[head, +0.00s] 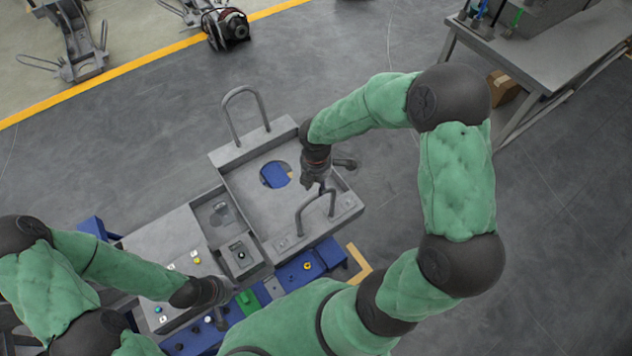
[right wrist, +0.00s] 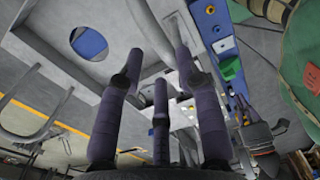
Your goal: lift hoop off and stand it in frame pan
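The grey frame pan (head: 248,191) is a shallow, walled tray with a round opening showing blue beneath. It also shows in the right wrist view (right wrist: 120,51). One grey hoop (head: 312,203) stands upright at the pan's near side, and another hoop (head: 243,92) stands at its far wall. My right gripper (head: 313,186) is over the pan, close to the near hoop. In the right wrist view its fingers (right wrist: 160,60) are spread, with nothing seen held. My left gripper (head: 218,300) is low over the panel at the lower left; its fingers are unclear.
A grey and blue station with buttons (head: 196,260) adjoins the pan on the left. A grey workbench (head: 560,50) stands at the upper right, with a cardboard box (head: 503,88) beneath. A motor-like unit (head: 226,27) is on the floor behind. Open floor lies right of the pan.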

